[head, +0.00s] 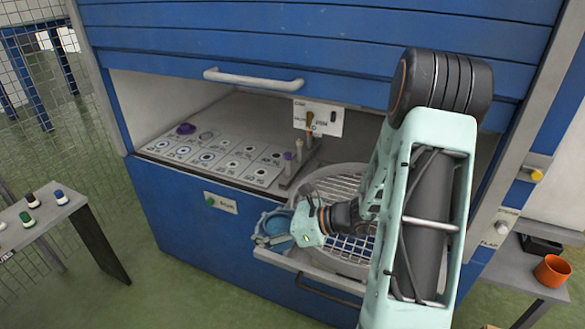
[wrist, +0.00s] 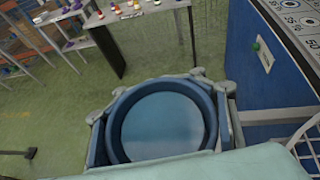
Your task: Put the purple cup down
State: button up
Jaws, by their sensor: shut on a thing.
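My gripper (head: 272,228) is shut on a round cup (wrist: 165,125) that looks blue, not purple, in both views. In the wrist view its dark blue rim surrounds a paler blue inside, and the fingers lie along its left and right sides. In the head view the cup (head: 277,224) is partly hidden by the gripper, at the front left edge of the round grated turntable (head: 322,262). I cannot tell whether it touches anything below. A small purple round thing (head: 186,128) sits at the back left of the marked panel (head: 222,153) inside the cabinet.
A blue cabinet (head: 170,205) with a raised shutter and white handle (head: 253,78) surrounds the panel. A side table (head: 35,215) with small bottles is left, an orange pot (head: 552,270) right. The green floor between is clear.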

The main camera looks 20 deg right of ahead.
jog(key=s+d+f+m+t+h+b, duration=0.1)
jog(key=s+d+m+t+h+b, duration=0.1)
jog(key=d, duration=1)
jog(key=s+d+f+m+t+h+b, duration=0.1)
jog(key=s+d+m+t+h+b, duration=0.2)
jog(key=d, duration=1)
jog(key=m+h+b, duration=0.1)
jog(key=m+b, duration=0.1)
jog(key=shift+s+f+b, duration=0.15)
jog(key=shift+s+b, duration=0.15)
jog(key=shift+s, duration=0.1)
jog(key=shift+w+f, duration=0.1)
